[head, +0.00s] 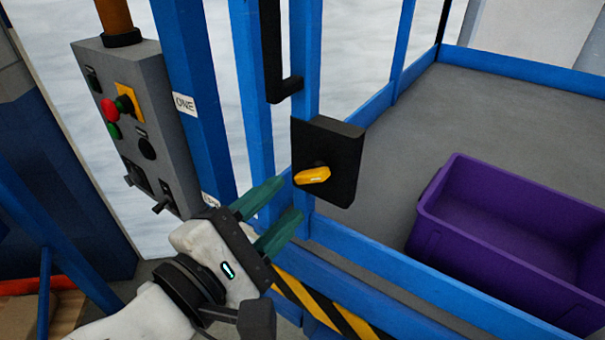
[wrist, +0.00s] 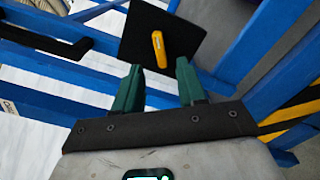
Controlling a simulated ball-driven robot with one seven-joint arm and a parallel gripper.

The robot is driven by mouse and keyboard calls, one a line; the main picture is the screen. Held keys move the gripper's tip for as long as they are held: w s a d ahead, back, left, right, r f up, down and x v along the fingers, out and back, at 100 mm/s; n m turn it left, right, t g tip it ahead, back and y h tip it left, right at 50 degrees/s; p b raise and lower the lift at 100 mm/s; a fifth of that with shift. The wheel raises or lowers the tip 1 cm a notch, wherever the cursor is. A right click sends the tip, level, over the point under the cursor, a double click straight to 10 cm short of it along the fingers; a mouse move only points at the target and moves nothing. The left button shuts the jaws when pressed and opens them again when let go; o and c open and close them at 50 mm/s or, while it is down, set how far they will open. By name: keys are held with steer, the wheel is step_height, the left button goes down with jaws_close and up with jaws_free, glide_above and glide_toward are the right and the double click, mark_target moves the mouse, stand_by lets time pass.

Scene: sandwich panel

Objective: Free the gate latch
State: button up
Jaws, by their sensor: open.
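The gate latch is a black box (head: 342,145) on the blue gate frame, with a yellow handle (head: 312,175) on its face. In the head view the handle lies roughly level, pointing left. In the wrist view the black plate (wrist: 185,30) and its yellow handle (wrist: 159,49) are beyond my fingers, the handle lined up between them. My gripper (head: 282,206) is open, with two green fingers just below and left of the handle in the head view. The fingers show empty in the wrist view (wrist: 160,70), and I see no contact with the handle.
A grey control box (head: 150,170) with buttons and switches is on the left, beside a blue post (head: 185,60). A purple crate (head: 480,175) stands on the grey floor behind the gate. A black bent handle (head: 290,88) is above the latch. Yellow-black striping (head: 320,312) runs below.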

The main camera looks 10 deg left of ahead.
mark_target(307, 180)
steer(key=x, duration=0.5)
steer(key=shift+w+d+p, duration=0.25)
steer(key=shift+w+p, duration=0.05)
steer(key=shift+p, duration=0.1)
jaws_close()
